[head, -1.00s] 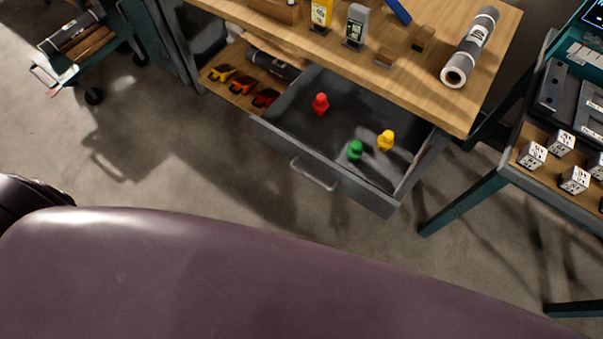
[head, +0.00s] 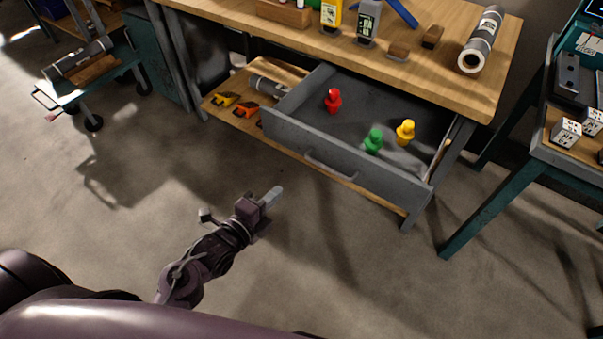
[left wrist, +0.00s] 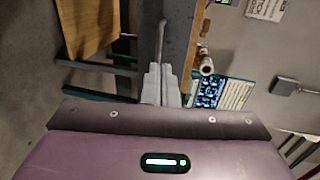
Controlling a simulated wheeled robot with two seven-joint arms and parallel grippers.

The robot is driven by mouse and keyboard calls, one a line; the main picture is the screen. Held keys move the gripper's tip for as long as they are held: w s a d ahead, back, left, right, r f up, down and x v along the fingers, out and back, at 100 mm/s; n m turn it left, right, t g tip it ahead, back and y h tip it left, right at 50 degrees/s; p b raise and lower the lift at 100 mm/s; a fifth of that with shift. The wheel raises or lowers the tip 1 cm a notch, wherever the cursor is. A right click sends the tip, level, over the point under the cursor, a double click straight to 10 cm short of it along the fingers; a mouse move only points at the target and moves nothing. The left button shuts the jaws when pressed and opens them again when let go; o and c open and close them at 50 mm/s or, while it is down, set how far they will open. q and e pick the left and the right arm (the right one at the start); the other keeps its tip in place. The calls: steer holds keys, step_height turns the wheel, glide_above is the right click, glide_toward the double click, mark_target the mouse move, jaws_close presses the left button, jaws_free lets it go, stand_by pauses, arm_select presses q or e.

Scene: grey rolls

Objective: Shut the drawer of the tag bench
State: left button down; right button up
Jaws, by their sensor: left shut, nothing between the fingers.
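The grey drawer (head: 290,135) of the wooden-topped tag bench (head: 300,42) stands open in the head view. Its bar handle (head: 328,166) is on the front panel. A red peg figure (head: 333,101), a green one (head: 373,141) and a yellow one (head: 405,132) stand inside. My left gripper (head: 272,196) is shut and empty, in front of the drawer and to the left of the handle, apart from it. In the left wrist view its closed fingers (left wrist: 161,84) point toward a grey panel and bar. My right gripper is not in view.
A lower wooden shelf (head: 215,103) with orange and yellow tools lies left of the drawer. A grey roll (head: 480,42) lies on the bench top. A teal-legged table (head: 505,195) stands at right, a teal cart (head: 75,72) at left. The floor before the drawer is clear.

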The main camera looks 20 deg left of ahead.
mark_target(310, 161)
arm_select(q)
steer(key=x, duration=1.3)
steer(key=shift+d, duration=0.1)
